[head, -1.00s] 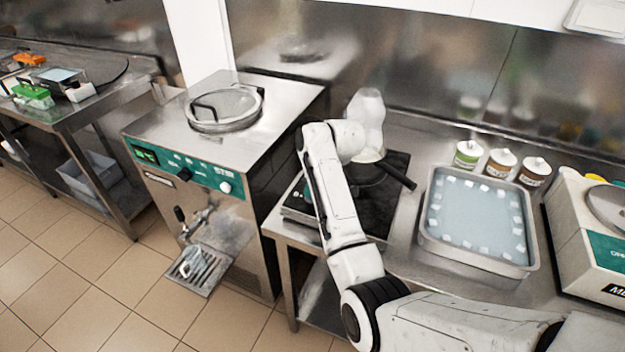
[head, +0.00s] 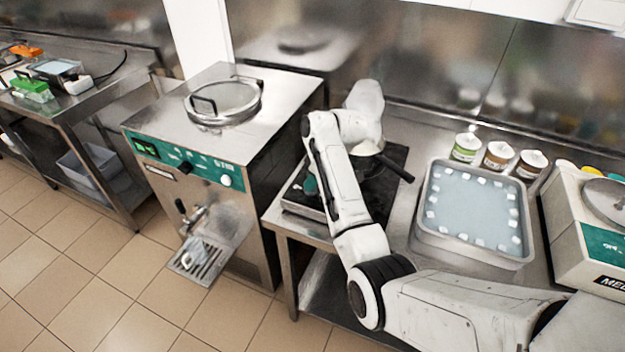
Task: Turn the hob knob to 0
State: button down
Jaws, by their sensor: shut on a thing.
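The hob (head: 376,201) is a flat black-topped unit with a steel edge, on the steel counter. A dark pan (head: 398,171) stands on it, its handle pointing right. A small teal patch (head: 310,185) shows at the hob's left front, beside my forearm; I cannot tell whether it is the knob. The knob's setting cannot be read. My white arm reaches over the hob from the lower right and bends above it. My gripper and whatever it touches are hidden behind my arm.
A batch freezer (head: 255,132) with a round lid stands left of the hob. A steel tray (head: 474,257) with white cubes lies to the right. Several tubs (head: 498,157) stand behind the tray. A beige machine (head: 567,225) is at the far right. The tiled floor in front is clear.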

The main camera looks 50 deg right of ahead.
jog(key=c, duration=1.1)
grip_release()
jog(key=b+v, duration=0.1)
jog(key=v, duration=0.9)
jog(key=shift+s+r, duration=0.1)
jog(key=shift+r, duration=0.25)
